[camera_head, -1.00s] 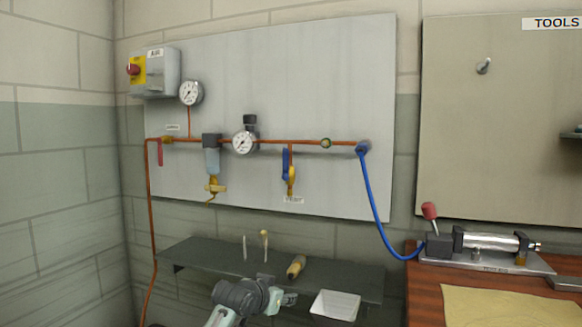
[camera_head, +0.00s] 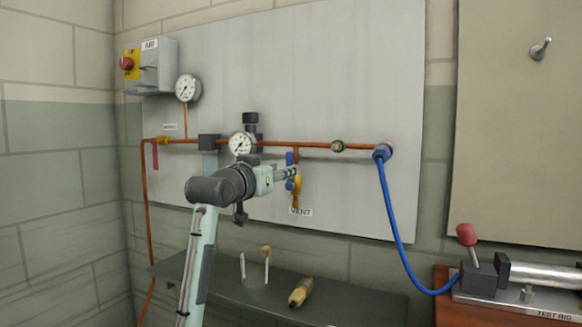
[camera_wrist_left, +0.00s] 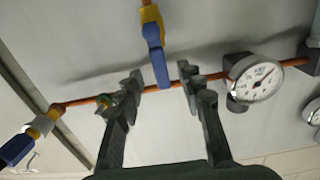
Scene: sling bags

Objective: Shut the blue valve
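The blue valve is a blue lever on a yellow body, on a short branch below the copper pipe, above the VENT label. In the head view its lever (camera_head: 289,158) is partly covered by my left gripper (camera_head: 291,173). The wrist view shows the blue lever (camera_wrist_left: 156,55) lying along the branch, its end at the pipe, with the yellow body (camera_wrist_left: 150,15) at the top edge. My left gripper (camera_wrist_left: 162,82) is open and empty, one finger on each side of the lever's end in the picture. I cannot tell whether it touches. My right gripper is not in view.
A round gauge (camera_head: 241,144) sits left of the valve on the pipe (camera_head: 315,145). A red lever (camera_head: 155,156) hangs further left. A blue hose (camera_head: 396,215) runs from the pipe's right end. A dark shelf (camera_head: 235,293) with a yellow-handled tool (camera_head: 301,292) is below.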

